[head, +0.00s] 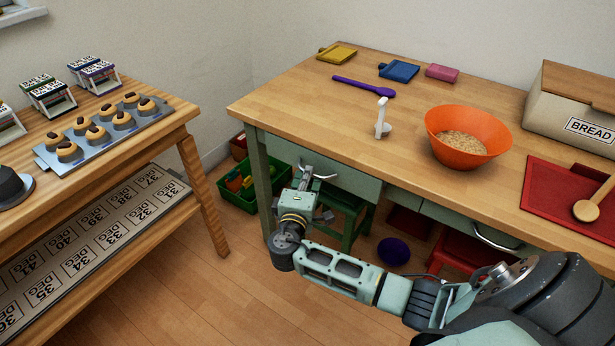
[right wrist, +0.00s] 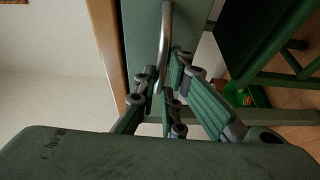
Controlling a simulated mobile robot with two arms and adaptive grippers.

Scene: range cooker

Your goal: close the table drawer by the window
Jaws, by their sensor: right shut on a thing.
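The wooden-topped table (head: 300,110) has two pale green drawers under its top. The left drawer (head: 345,180) is on the side nearer the window (head: 20,14); it looks about level with the table edge, and I cannot tell any small gap. My right gripper (head: 306,184) is at this drawer's front, shut on its metal handle. In the right wrist view the handle (right wrist: 167,40) runs down between the green fingers (right wrist: 172,95), in front of the drawer face (right wrist: 141,40). The right drawer's handle (head: 497,238) is free. My left gripper is not in view.
On the table are an orange bowl (head: 468,128), a white dispenser (head: 382,118), a bread box (head: 572,100) and a red board (head: 570,205). A green stool (head: 350,212) and green crate (head: 240,190) stand below. A shelved wooden table (head: 165,140) is at left, with open floor between.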

